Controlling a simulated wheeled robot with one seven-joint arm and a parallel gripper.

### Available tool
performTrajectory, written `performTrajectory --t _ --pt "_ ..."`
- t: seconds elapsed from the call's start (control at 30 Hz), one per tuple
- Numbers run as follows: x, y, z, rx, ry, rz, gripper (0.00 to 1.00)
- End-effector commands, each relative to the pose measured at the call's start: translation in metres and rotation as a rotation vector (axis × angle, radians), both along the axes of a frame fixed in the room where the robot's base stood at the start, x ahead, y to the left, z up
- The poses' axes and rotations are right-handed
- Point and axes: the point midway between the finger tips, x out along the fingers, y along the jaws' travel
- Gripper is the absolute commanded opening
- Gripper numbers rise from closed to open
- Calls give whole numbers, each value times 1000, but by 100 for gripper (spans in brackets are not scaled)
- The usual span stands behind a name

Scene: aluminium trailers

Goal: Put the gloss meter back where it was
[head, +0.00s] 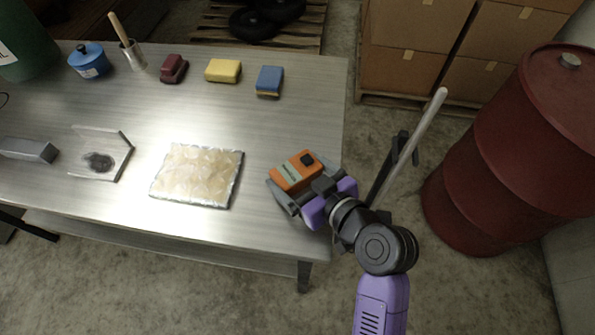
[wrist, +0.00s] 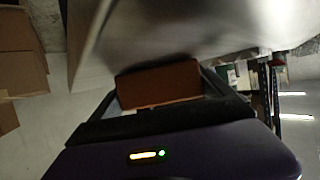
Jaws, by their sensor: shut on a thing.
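The gloss meter seems to be the orange box-shaped device with a pale label and a dark knob (head: 296,171), at the right front corner of the metal table (head: 260,130). My gripper (head: 288,185) is shut on it, with one grey finger showing along its near left side; the other finger is mostly hidden. In the wrist view the orange device (wrist: 158,84) sits between the fingers, close to the metal surface. I cannot tell whether it touches the tabletop.
A bubble-wrap sheet (head: 197,175) lies left of the device. A red drum (head: 510,150) stands right of the table.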

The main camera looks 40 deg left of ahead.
Motion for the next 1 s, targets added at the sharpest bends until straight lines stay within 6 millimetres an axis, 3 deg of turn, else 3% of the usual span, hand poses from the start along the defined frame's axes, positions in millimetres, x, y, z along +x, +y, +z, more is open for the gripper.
performTrajectory --t 0.37,0.4,0.77,1.0 --pt "1 0 -4 2 -2 -1 31" --pt "0 0 -3 0 0 -1 98" --pt "0 0 2 0 0 -1 100" --pt "-7 -39 14 1 -2 -6 100"
